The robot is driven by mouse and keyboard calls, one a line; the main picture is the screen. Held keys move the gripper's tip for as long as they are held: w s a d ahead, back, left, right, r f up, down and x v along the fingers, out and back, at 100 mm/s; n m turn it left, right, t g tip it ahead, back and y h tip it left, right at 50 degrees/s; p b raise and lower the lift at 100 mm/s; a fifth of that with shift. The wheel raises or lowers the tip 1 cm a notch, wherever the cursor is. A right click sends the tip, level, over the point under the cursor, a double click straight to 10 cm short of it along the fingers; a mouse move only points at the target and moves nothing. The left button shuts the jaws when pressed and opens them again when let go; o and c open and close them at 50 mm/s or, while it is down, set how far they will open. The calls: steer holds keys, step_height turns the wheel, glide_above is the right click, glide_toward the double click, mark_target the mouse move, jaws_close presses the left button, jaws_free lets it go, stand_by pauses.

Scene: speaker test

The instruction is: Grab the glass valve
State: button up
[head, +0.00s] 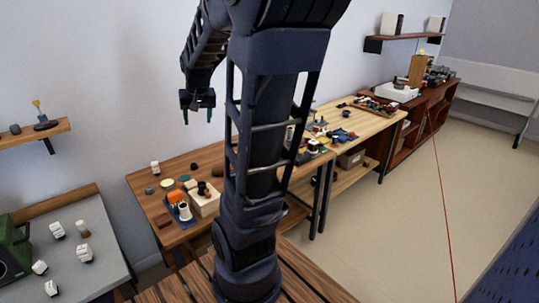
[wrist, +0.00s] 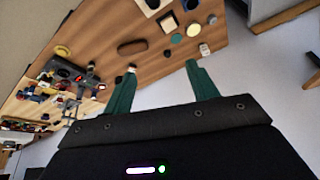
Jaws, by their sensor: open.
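My gripper (head: 197,112) hangs in the air above the wooden table, high in the head view. Its two green fingers are apart with nothing between them, as the wrist view (wrist: 162,68) also shows. I cannot pick out the glass valve with certainty. A small pale upright piece with a brownish top (head: 82,228) stands on the grey table at the left, too small to identify. In the wrist view, a small pale item (wrist: 132,67) shows just beyond the left fingertip; I cannot tell what it is.
The wooden table (head: 149,200) carries a white block (head: 155,168), several discs and a wooden box (head: 206,203). Several white blocks and a green case (head: 12,252) stand on the grey table (head: 98,262). A cluttered bench (head: 375,126) stands farther right.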

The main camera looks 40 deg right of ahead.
steer(key=w+d+f+m+g+h, duration=0.1)
steer(key=w+d+f+m, duration=0.1)
steer(key=w+d+f, duration=0.6)
steer(key=w+d+f+m+h, duration=0.1)
steer(key=d+f+m, duration=0.25)
steer(key=d, duration=0.95)
steer(key=w+d+f+m+g, duration=0.1)
steer(key=w+d+f, duration=0.5)
steer(key=d, duration=0.4)
steer(key=shift+m+h, duration=0.7)
steer(key=shift+m, duration=0.25)
steer(key=shift+s+d+f, duration=0.1)
steer(key=shift+d+f, duration=2.25)
steer(key=shift+f, duration=0.95)
steer(key=shift+w+d+f, duration=0.1)
steer(key=shift+d+f, duration=2.25)
steer(key=shift+f, duration=0.9)
steer(key=shift+s+d+f, duration=0.1)
steer(key=shift+d+f, duration=2.25)
steer(key=shift+f, duration=0.95)
steer(key=c, duration=1.1)
steer(key=shift+r, duration=0.1)
